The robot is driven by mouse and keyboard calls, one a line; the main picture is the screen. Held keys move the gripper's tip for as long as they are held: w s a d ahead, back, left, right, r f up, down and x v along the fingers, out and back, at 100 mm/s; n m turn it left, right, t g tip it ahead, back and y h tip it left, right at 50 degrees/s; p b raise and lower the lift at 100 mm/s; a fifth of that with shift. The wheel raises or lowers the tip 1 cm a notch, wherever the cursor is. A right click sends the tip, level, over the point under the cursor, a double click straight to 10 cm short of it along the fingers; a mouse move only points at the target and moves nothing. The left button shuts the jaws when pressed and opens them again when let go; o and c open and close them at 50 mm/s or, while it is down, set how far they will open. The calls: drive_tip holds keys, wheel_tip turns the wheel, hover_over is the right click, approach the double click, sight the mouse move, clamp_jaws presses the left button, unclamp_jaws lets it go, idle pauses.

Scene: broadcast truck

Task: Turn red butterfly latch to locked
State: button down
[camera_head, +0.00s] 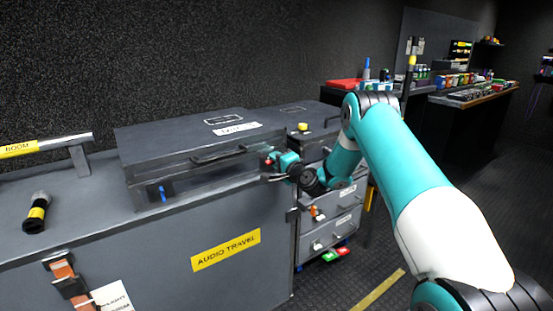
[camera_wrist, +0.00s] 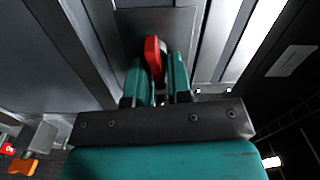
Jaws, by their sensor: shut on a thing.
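The red butterfly latch (camera_wrist: 153,56) shows in the wrist view as an upright red wing in front of a grey metal plate. My gripper (camera_wrist: 158,72) has its two teal fingers on either side of the red wing, shut on it. In the head view my gripper (camera_head: 268,165) is at the right front of the dark grey case (camera_head: 170,184). The latch is mostly hidden there behind the fingers, with only a speck of red showing. A blue latch (camera_head: 162,193) sits on the left of the case front. I cannot tell whether the red latch is locked.
The case stands on a grey trunk with an "AUDIO TRAVEL" label (camera_head: 226,250). A drawer unit (camera_head: 331,233) stands below and right of my gripper. Open floor lies at the lower right.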

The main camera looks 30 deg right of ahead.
drive_tip(key=shift+d+f+m, duration=0.1)
drive_tip(key=shift+d+m, duration=0.05)
drive_tip(key=shift+m, duration=0.75)
drive_tip(key=c, duration=1.2)
unclamp_jaws()
drive_tip(key=shift+c, duration=0.2)
drive_tip(key=shift+s, duration=0.1)
drive_tip(key=s+b, duration=1.2)
drive_tip(key=s, duration=0.5)
drive_tip(key=shift+s+d, duration=0.15)
drive_tip(key=shift+d, duration=0.1)
